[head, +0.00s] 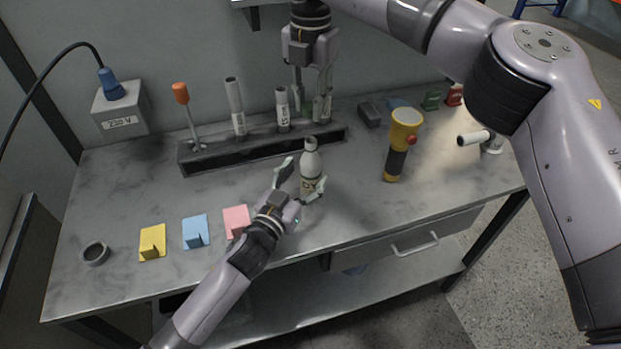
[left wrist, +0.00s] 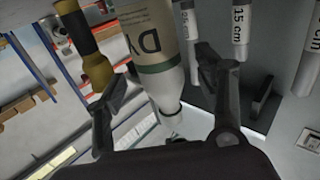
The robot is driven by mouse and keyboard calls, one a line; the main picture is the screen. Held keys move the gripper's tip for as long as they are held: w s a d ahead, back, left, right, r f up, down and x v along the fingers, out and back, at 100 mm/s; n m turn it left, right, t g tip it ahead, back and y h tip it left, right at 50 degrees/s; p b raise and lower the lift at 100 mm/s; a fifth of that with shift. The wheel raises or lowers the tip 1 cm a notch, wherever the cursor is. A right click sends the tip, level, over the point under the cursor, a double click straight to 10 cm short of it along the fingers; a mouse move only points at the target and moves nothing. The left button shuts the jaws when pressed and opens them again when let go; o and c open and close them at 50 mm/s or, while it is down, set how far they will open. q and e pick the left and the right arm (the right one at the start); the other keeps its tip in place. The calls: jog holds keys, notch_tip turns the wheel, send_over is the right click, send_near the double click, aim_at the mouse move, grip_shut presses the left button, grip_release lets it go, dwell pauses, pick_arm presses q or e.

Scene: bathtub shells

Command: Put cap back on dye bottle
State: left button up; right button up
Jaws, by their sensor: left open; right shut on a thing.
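The dye bottle (head: 311,170) stands upright on the workbench, white with a labelled lower body. In the left wrist view the bottle (left wrist: 150,45) appears upside down, with a label reading "Dy". My left gripper (head: 299,182) is open, with its fingers on either side of the bottle; whether they touch it is unclear. My right gripper (head: 313,112) points down above the rack, behind and above the bottle. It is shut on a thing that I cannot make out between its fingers. I cannot clearly identify the cap in either view.
A dark rack (head: 215,155) holds an orange-handled screwdriver (head: 181,94) and labelled tubes (head: 235,105). A yellow flashlight (head: 402,135) stands right of the bottle. Yellow, blue and pink blocks (head: 196,232) and a dark ring (head: 95,253) lie at front left. Bench (head: 340,225) is bare at front right.

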aim_at(306, 174)
pick_arm(q)
jog(key=shift+x, duration=1.7)
jog(key=shift+c, duration=0.4)
grip_shut()
